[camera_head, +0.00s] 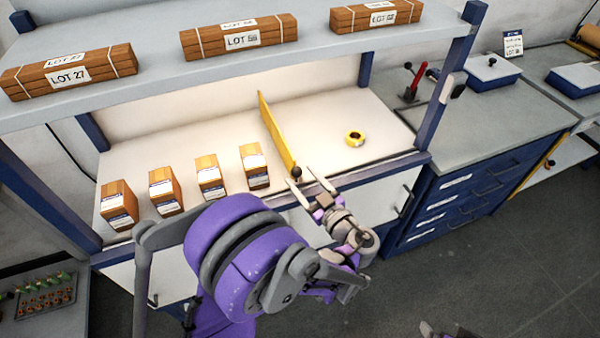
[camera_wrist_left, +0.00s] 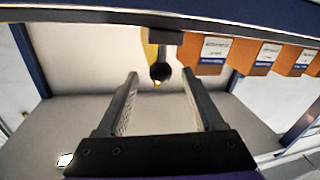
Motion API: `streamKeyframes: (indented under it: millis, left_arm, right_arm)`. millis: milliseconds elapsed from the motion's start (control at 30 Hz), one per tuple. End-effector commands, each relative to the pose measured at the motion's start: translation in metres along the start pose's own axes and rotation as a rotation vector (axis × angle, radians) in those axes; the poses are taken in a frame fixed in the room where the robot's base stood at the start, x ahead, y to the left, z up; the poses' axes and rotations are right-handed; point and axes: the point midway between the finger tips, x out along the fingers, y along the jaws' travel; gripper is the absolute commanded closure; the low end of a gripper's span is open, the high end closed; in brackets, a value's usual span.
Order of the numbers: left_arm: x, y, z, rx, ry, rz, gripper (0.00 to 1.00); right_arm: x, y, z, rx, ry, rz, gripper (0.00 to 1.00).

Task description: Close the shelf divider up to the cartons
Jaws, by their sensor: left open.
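The shelf divider is a thin upright yellow panel (camera_head: 276,135) on the lit white shelf, with a dark round knob (camera_head: 296,172) at its front end. Several orange cartons with white and blue labels stand in a row to its left; the nearest carton (camera_head: 254,166) is a gap away from it. My left gripper (camera_head: 302,180) is open at the shelf's front edge, by the knob. In the left wrist view, the knob (camera_wrist_left: 160,72) appears between and beyond the two open fingers (camera_wrist_left: 160,88), with no visible contact. Grey tips of what may be my right gripper (camera_head: 430,328) show at the bottom edge.
A yellow ring-shaped roll (camera_head: 355,138) lies right of the divider, with clear shelf around it. An upper shelf (camera_head: 150,78) carries bundles marked LOT. Blue posts, such as the right one (camera_head: 447,90), bound the bay. A blue drawer cabinet (camera_head: 450,200) stands at right.

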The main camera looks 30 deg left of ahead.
Motion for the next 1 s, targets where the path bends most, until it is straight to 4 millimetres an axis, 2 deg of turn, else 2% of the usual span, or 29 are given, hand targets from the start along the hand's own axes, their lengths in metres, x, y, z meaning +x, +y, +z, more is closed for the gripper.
streamKeyframes:
  millis: [100,200,467,567,867,1000]
  left_arm:
    - [0.013,0.000,0.000,0.000,0.001,-0.001,0.31]
    - [0.017,0.000,0.000,0.000,0.000,0.001,0.31]
    - [0.018,0.000,0.000,0.000,-0.001,0.001,0.31]
    - [0.018,0.000,0.000,0.000,-0.001,0.001,0.46]
    - [0.018,0.000,0.000,0.000,-0.001,0.002,1.00]
    - [0.018,0.000,0.000,0.000,-0.001,0.002,1.00]
  right_arm:
    - [-0.002,0.000,-0.002,0.000,0.002,0.000,0.01]
    - [-0.002,0.000,-0.002,0.000,0.002,0.000,0.01]
    - [-0.002,0.000,-0.002,0.000,0.002,0.000,0.01]
    - [-0.002,0.000,-0.002,0.000,0.002,0.000,0.01]
    - [-0.002,0.000,-0.002,0.000,0.002,0.000,0.01]
    - [-0.002,0.000,-0.002,0.000,0.002,0.000,0.01]
